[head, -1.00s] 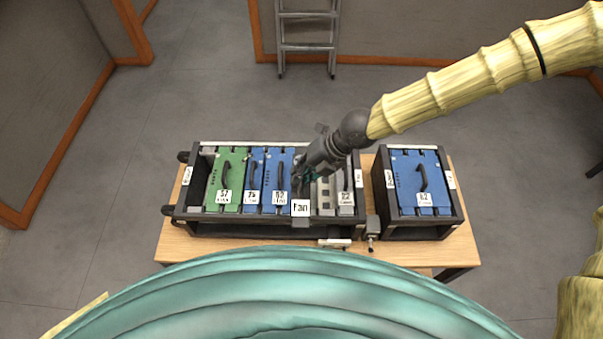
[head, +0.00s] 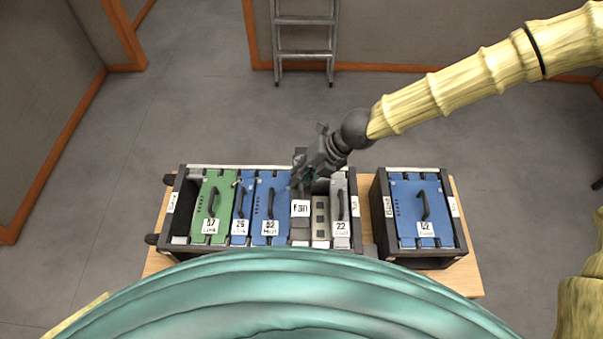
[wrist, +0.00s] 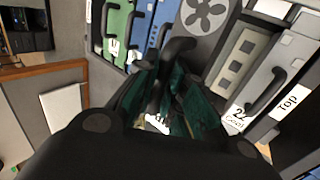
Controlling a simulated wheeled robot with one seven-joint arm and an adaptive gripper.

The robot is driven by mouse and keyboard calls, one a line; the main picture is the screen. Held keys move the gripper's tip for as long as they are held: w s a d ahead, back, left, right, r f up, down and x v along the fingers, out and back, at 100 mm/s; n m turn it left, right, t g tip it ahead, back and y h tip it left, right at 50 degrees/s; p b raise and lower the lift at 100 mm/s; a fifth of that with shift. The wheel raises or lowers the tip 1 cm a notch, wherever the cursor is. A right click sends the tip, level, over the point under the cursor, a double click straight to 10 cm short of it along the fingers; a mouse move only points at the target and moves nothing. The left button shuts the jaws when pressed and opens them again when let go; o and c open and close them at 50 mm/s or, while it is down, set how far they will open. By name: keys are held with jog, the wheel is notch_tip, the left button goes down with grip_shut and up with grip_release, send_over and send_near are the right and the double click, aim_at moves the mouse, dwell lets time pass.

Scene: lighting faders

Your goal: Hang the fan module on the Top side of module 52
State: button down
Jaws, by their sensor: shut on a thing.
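Module 52 (head: 265,205) is the blue, handled unit directly left of the fan module. The fan module's far end sticks out past the rack's back edge, so it looks raised or not flush. Its depth in the slot cannot be told. The "Top" sign (wrist: 290,102) is on the rack end beside module 22 (head: 341,210).
The long black rack (head: 180,240) also holds a green module (head: 212,195) and a narrow blue module (head: 241,215). A grey strip with square openings (head: 320,215) lies between the fan and module 22. A second rack (head: 383,235) holds a wide blue module (head: 420,205). Both stand on a wooden table (head: 472,270).

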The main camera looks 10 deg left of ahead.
jog(key=shift+f+b, duration=2.05)
jog(key=shift+f, duration=0.2)
jog(key=shift+f+b, duration=1.6)
jog(key=shift+f, duration=1.35)
jog(key=shift+f+b, duration=0.8)
jog(key=shift+f, duration=0.5)
jog(key=c, duration=1.4)
grip_release()
jog(key=shift+s, duration=0.1)
jog(key=shift+f, duration=0.1)
jog(key=a+p+v, duration=0.1)
jog(key=p+v, duration=0.1)
jog(key=v, duration=0.4)
jog(key=a+r+p+v, duration=0.1)
jog(key=p+v, duration=0.2)
jog(key=v, duration=0.3)
jog(key=a+r+p+v, duration=0.1)
jog(key=p+v, duration=0.1)
jog(key=v, duration=0.4)
jog(key=shift+s+a+r+p, duration=0.1)
jog(key=shift+s+a+p, duration=0.05)
jog(key=shift+s+p, duration=0.15)
